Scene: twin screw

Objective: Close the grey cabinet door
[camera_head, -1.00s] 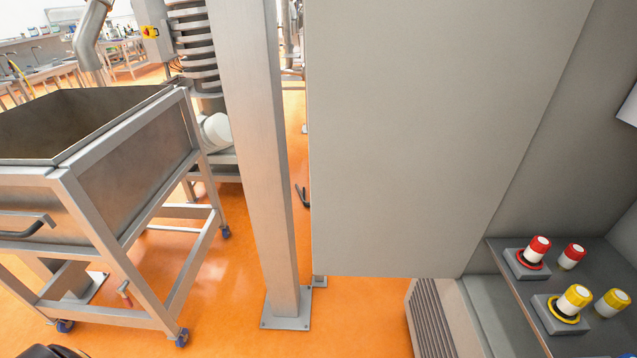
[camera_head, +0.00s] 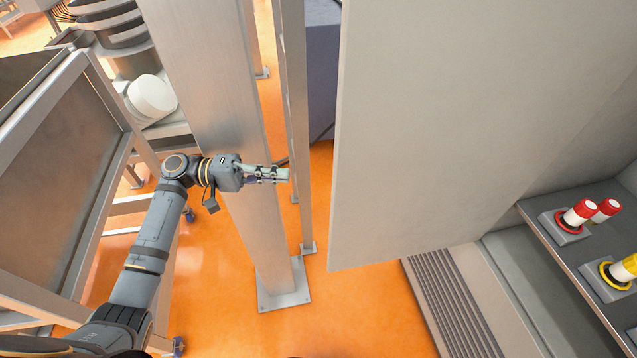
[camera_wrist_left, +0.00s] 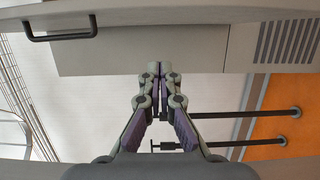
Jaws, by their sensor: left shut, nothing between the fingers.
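The grey cabinet door (camera_head: 440,120) stands open in the head view, a large flat panel filling the right centre. Its free edge is on the left, above the orange floor. My left gripper (camera_head: 288,175) is shut and empty, pointing right towards that edge, in front of a metal post. It appears apart from the door. The left wrist view shows the shut fingers (camera_wrist_left: 160,72) below a grey panel with a black handle (camera_wrist_left: 62,27); I cannot tell whether this panel is the same door. My right gripper is not in view.
A steel post (camera_head: 225,120) stands behind my left wrist. A wheeled steel bin (camera_head: 60,180) is at the left. Inside the cabinet, a shelf (camera_head: 560,250) holds red and yellow connectors (camera_head: 580,212). Orange floor is open below the door.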

